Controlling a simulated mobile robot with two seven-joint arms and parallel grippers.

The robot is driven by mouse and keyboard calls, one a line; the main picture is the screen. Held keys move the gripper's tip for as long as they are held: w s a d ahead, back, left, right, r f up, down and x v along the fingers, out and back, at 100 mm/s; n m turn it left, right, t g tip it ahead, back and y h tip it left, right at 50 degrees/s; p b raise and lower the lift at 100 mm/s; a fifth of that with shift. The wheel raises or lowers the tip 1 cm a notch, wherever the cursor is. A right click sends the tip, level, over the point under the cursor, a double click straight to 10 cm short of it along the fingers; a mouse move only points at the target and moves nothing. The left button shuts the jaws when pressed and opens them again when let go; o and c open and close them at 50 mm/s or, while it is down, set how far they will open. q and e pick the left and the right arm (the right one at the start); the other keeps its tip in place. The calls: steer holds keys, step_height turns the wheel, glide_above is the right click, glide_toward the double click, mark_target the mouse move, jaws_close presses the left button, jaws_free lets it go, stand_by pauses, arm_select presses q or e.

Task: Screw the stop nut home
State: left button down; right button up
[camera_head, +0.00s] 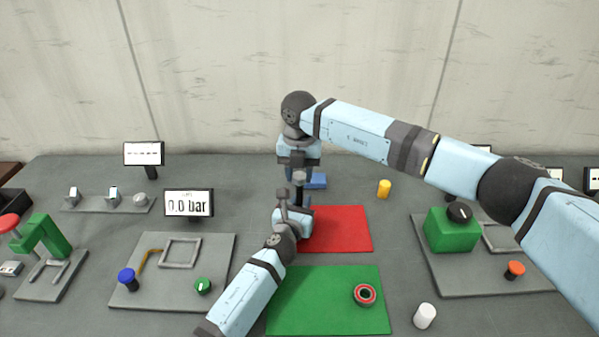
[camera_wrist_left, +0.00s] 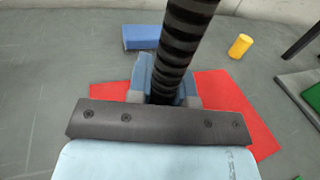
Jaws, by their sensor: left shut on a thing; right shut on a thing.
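A dark threaded rod (camera_wrist_left: 178,50) stands upright over the red mat and runs out of the top of the left wrist view. My left gripper (camera_head: 297,212) is shut around its lower part; the blue-grey fingers (camera_wrist_left: 163,92) sit either side of it. My right gripper (camera_head: 299,168) points straight down above the left one, in line with the rod. It is shut on a small grey piece (camera_head: 300,176), apparently the stop nut, mostly hidden by the fingers. How far the nut is down the thread cannot be told.
A red mat (camera_head: 345,230) lies under the grippers. A green mat (camera_head: 320,312) in front holds a red and dark ring (camera_head: 365,294). A blue block (camera_head: 316,181) and yellow cylinder (camera_head: 384,188) stand behind. Fixture plates flank both sides; a white cylinder (camera_head: 425,315) stands at front right.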

steer(key=m, duration=0.4)
steer(key=shift+m, duration=0.3)
steer(key=m, duration=1)
steer(key=shift+m, duration=0.3)
steer(key=m, duration=0.5)
steer(key=shift+m, duration=0.3)
steer(key=o, duration=0.9)
